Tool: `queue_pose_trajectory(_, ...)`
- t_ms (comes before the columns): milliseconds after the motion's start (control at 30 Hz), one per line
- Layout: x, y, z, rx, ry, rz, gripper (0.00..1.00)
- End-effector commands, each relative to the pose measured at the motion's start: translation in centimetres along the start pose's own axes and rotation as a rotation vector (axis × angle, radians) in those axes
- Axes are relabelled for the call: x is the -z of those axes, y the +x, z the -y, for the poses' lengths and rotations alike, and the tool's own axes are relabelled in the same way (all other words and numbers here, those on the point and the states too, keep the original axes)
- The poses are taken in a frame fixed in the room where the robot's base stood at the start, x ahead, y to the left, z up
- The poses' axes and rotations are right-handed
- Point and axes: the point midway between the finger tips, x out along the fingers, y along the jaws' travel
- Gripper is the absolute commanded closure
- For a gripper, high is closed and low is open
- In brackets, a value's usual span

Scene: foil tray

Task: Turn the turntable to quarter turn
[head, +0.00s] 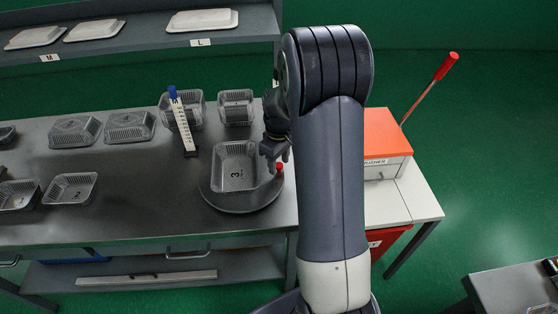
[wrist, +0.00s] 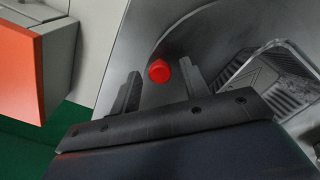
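The turntable (head: 238,206) is a dark round plate on the metal table, left of my arm. A foil tray marked 3 (head: 236,168) sits on it. A red knob (head: 279,168) stands near the turntable's right rim. In the wrist view the red knob (wrist: 159,71) lies at the fingertips, between the two fingers and a little beyond them. My gripper (wrist: 160,84) is open, with a gap on either side of the knob. In the head view my gripper (head: 275,150) is partly hidden behind my arm. The turntable's rim (wrist: 190,28) curves past the knob.
An orange-topped box with a red-handled lever (head: 385,132) stands right of my arm. A blue-topped scale post (head: 183,122) stands left of the turntable. Several foil trays (head: 75,131) lie across the table's left and back. A shelf (head: 150,42) with lids is behind.

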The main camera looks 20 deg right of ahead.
Motion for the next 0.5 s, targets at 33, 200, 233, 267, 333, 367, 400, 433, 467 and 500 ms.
queue_pose_trajectory(33, 0.0, 0.0, 0.0, 0.0, 0.0, 0.001, 0.55)
queue_pose_trajectory(200, 0.0, 0.0, 0.0, 0.001, 0.0, 0.001, 0.55)
queue_pose_trajectory(233, 0.0, 0.0, 0.0, 0.0, 0.0, 0.001, 0.55)
queue_pose_trajectory(267, 0.0, -0.1, 0.0, 0.0, 0.0, 0.0, 0.55)
queue_pose_trajectory(333, 0.0, -0.6, 0.0, -0.001, 0.0, -0.001, 0.55)
queue_pose_trajectory(367, 0.0, -0.9, 0.0, -0.001, 0.0, -0.001, 0.55)
queue_pose_trajectory(400, 0.1, -1.5, -0.1, -0.002, 0.0, -0.002, 0.55)
queue_pose_trajectory(433, 0.1, -2.0, -0.1, -0.003, 0.0, -0.003, 0.55)
queue_pose_trajectory(467, 0.1, -2.6, -0.1, -0.003, 0.0, -0.003, 0.55)
queue_pose_trajectory(500, 0.1, -3.4, -0.1, -0.003, 0.0, -0.003, 0.55)
